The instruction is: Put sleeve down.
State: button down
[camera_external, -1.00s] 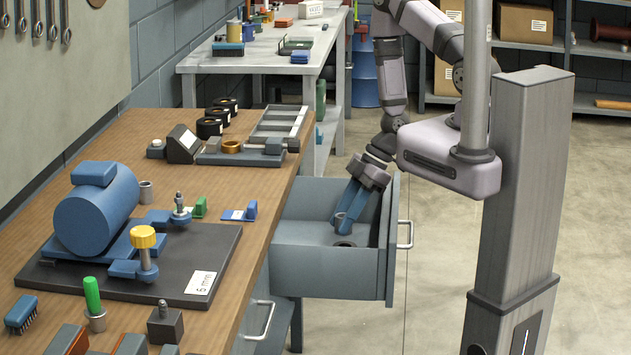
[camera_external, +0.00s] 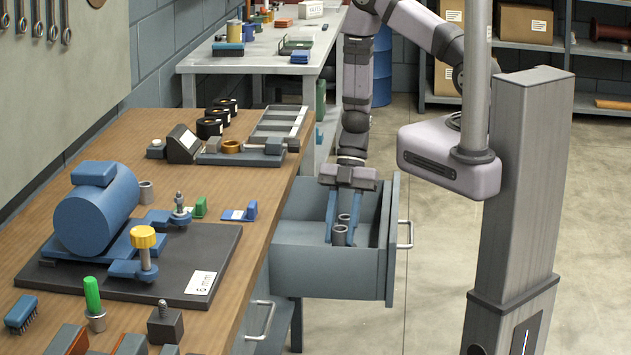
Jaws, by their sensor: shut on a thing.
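The sleeve (camera_external: 339,237), a small grey metal ring, is inside the open drawer (camera_external: 300,270). My gripper (camera_external: 341,240) reaches down into the drawer, with its blue fingers on either side of the sleeve and shut on it. The sleeve is low, close to the drawer floor; I cannot tell whether it touches it. A dark round shape shows right by the sleeve, mostly hidden by the sleeve and a finger.
The drawer's walls surround my gripper, and its handle (camera_external: 405,235) faces right. The wooden bench (camera_external: 250,215) on the left holds a blue motor-like unit (camera_external: 95,215), another grey sleeve (camera_external: 146,191) and black rings (camera_external: 210,127). A grey post (camera_external: 520,190) stands at right.

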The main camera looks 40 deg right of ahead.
aim_at(340, 267)
jog(key=shift+f+p, duration=0.35)
jog(key=shift+f, duration=4.6)
jog(key=shift+f, duration=0.15)
jog(key=c, duration=1.3)
grip_release()
jog(key=shift+c, duration=0.2)
jog(key=shift+r, duration=0.25)
jog(key=b+v, duration=0.1)
jog(key=v, duration=1.1)
